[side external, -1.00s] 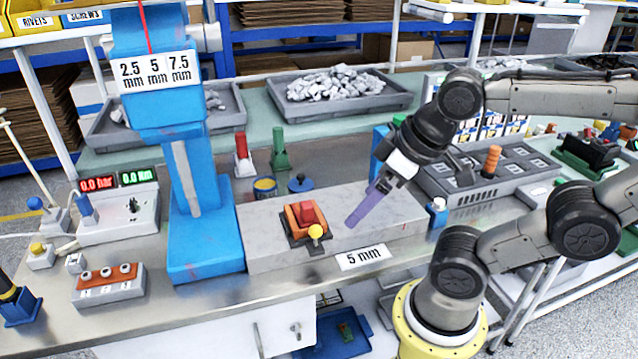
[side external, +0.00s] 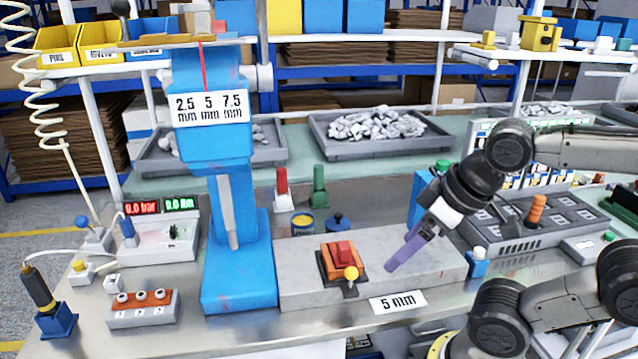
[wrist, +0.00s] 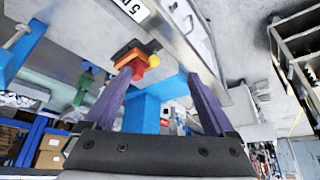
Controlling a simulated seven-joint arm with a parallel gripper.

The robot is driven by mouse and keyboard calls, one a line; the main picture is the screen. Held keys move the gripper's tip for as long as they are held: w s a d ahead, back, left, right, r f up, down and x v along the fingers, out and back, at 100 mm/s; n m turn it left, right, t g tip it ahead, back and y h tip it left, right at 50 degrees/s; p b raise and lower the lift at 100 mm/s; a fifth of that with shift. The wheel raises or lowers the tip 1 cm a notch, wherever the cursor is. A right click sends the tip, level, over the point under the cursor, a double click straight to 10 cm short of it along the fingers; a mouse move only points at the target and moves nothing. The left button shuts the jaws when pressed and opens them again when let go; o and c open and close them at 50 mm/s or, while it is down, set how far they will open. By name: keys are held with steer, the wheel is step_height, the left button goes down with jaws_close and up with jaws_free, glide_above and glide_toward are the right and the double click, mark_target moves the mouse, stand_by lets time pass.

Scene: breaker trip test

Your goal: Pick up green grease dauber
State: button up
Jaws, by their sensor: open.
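The green grease dauber (side external: 319,188) stands upright on the bench behind the grey slab, right of a similar red dauber (side external: 282,188). A green shape (wrist: 83,88), probably the same dauber, shows at the left of the wrist view. My gripper (side external: 389,268) has purple fingers and is open and empty. It points down over the right part of the grey slab (side external: 440,262), in front and to the right of the green dauber and well apart from it. In the wrist view, the two fingers of my gripper (wrist: 158,75) are spread apart.
A blue-and-yellow tin (side external: 302,224) and a blue knobbed piece (side external: 337,223) stand just in front of the daubers. An orange-red breaker block (side external: 340,260) with a yellow knob sits on the slab. The tall blue press (side external: 238,270) stands left.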

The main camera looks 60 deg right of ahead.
steer(key=shift+c, duration=0.8)
